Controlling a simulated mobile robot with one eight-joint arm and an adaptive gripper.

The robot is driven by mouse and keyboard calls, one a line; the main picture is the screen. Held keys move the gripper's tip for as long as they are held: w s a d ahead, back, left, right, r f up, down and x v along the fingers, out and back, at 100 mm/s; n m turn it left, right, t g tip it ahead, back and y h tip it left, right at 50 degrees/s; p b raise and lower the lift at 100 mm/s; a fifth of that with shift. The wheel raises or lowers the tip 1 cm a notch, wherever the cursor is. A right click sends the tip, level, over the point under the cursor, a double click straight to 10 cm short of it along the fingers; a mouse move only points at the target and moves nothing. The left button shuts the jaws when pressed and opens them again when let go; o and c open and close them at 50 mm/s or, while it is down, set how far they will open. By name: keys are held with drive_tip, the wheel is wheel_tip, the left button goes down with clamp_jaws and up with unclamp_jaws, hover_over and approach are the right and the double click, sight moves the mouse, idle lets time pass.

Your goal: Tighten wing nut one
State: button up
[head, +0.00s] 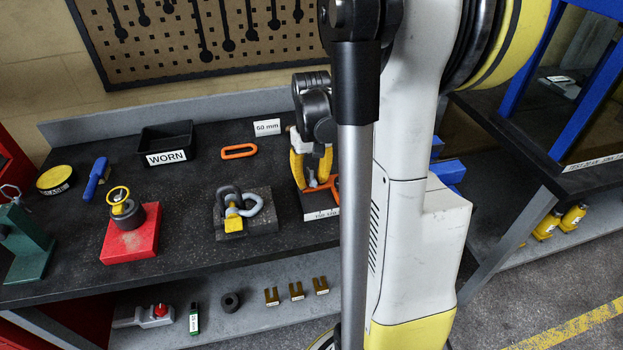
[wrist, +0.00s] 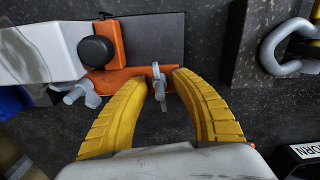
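A grey wing nut (wrist: 158,82) sits at the edge of an orange bracket (wrist: 128,76) in the wrist view. My gripper (wrist: 163,78) has its two yellow fingers open, one tip on each side of this wing nut, with small gaps showing. A second grey wing nut (wrist: 76,93) is further left on the same bracket, beside a white part (wrist: 42,52) and a black round knob (wrist: 97,50). I cannot tell which one is wing nut one. In the head view my gripper (head: 315,184) is over the labelled block (head: 321,215); my arm hides much of it.
A grey shackle (head: 259,213) on a dark block stands left of my gripper. A red block (head: 130,240), a black WORN tray (head: 167,143) and an orange ring (head: 239,151) are further left. A 60 mm sign (head: 267,127) stands behind. Bare bench top lies between them.

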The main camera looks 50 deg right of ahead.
sight(311, 179)
clamp_jaws()
drive_tip(key=shift+m+p, duration=0.35)
drive_tip(key=shift+m, duration=0.55)
drive_tip(key=shift+o, duration=2.3)
unclamp_jaws()
wheel_tip(311, 179, up, 12)
